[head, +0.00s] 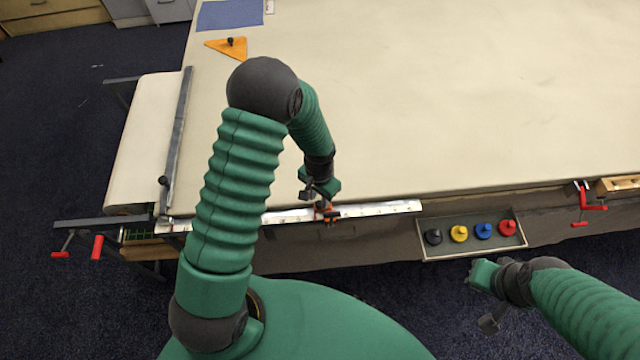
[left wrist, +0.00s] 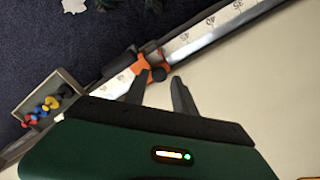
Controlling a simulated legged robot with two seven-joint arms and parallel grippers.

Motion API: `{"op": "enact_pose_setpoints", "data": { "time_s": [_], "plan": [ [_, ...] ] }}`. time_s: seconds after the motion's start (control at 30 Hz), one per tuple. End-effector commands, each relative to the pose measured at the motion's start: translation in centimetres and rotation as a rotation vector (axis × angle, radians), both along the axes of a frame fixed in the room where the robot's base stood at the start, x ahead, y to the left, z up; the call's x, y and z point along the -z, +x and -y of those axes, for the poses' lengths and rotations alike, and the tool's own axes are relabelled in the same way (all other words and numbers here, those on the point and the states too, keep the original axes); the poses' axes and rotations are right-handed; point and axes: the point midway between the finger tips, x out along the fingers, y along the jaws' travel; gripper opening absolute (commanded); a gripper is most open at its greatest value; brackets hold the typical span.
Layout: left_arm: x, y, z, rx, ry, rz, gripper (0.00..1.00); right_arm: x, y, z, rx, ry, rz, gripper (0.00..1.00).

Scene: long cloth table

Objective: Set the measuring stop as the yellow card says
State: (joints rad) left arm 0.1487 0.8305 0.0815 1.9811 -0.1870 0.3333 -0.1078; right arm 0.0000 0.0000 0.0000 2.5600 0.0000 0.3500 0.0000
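The measuring rail (head: 380,209) is a pale numbered strip along the table's front edge. The orange measuring stop (head: 319,212) sits on it. I see no yellow card.
A tray (head: 470,253) with black, yellow, blue and red knobbed pieces hangs at the front edge. Red-handled clamps (head: 592,207) sit at the edge. An orange triangle (head: 228,48) and blue cloth (head: 230,14) lie far back. The middle of the cloth table (head: 450,100) is clear.

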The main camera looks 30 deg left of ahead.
Motion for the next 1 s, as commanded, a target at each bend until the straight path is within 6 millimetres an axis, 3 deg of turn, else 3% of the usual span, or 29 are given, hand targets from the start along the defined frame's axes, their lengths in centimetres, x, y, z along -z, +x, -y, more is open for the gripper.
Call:
{"op": "enact_pose_setpoints", "data": {
  "time_s": [0.3, 0.5, 0.7, 1.0],
  "plan": [
    [-8.9, 0.2, 0.0, -0.002, 0.002, 0.011, 0.32, 1.2, 0.0, 0.0, 0.000, 0.000, 0.000, 0.00],
    [-13.6, 0.3, 0.1, -0.002, 0.002, 0.009, 0.32, 1.6, 0.0, 0.0, 0.000, 0.000, 0.000, 0.00],
    [-15.3, 0.2, 0.1, 0.000, 0.002, 0.004, 0.32, 1.7, 0.0, 0.0, 0.000, 0.000, 0.000, 0.00],
    [-15.3, 0.2, 0.1, 0.000, 0.002, 0.004, 0.32, 1.6, 0.0, 0.0, 0.000, 0.000, 0.000, 0.00]
  ]
}}
